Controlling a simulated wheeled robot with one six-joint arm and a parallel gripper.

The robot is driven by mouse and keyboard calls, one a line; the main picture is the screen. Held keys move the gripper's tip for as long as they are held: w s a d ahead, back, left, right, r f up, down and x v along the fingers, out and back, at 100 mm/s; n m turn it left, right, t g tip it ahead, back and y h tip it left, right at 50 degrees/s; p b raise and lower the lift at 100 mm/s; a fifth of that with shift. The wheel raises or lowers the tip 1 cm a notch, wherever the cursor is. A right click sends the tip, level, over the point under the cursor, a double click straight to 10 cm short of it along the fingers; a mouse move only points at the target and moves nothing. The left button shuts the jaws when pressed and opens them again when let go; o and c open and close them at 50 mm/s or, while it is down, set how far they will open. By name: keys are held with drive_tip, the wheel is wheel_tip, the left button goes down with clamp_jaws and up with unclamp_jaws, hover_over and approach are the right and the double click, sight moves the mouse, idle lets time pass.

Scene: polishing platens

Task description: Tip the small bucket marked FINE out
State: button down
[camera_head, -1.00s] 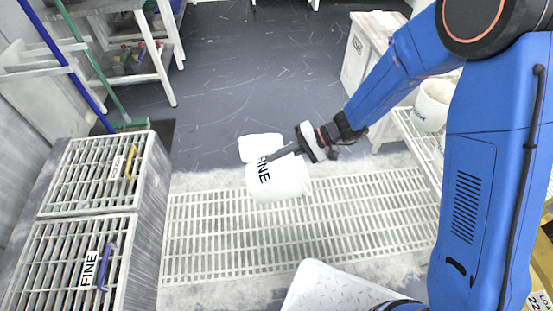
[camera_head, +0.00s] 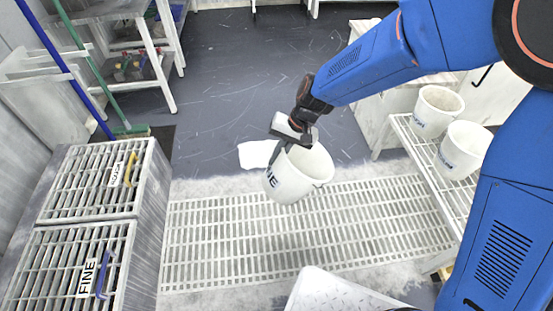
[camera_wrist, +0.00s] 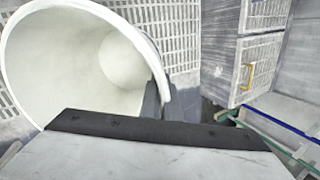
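The small white bucket (camera_head: 306,172) marked FINE hangs in the air over the floor grating, tilted, its mouth facing up and to the right in the head view. My gripper (camera_head: 284,146) is shut on its rim at the upper left. In the wrist view the bucket (camera_wrist: 75,60) fills the upper left. Its pale inside shows no clear contents. A dark finger (camera_wrist: 152,103) shows at the rim. A grated unit marked FINE (camera_head: 62,262), with a blue handle, stands at the lower left of the head view, well apart from the bucket.
Another grated unit (camera_head: 92,178) with a yellow handle adjoins it behind. Two white buckets (camera_head: 437,110) (camera_head: 463,150) stand on a slatted rack at right. A white patch (camera_head: 258,154) lies on the floor behind the floor grating (camera_head: 240,265). Poles lean at left.

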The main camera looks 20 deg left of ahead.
drive_tip(key=shift+a+r+t+h, duration=0.1)
drive_tip(key=shift+r+t+h, duration=0.55)
drive_tip(key=shift+h, duration=0.4)
drive_tip(key=shift+a+r+t+h, duration=0.1)
drive_tip(key=shift+r+t+h, duration=0.5)
drive_tip(key=shift+h, duration=0.45)
drive_tip(key=shift+d+r+t+h, duration=0.15)
drive_tip(key=shift+t+h, duration=0.2)
drive_tip(key=shift+h, duration=0.05)
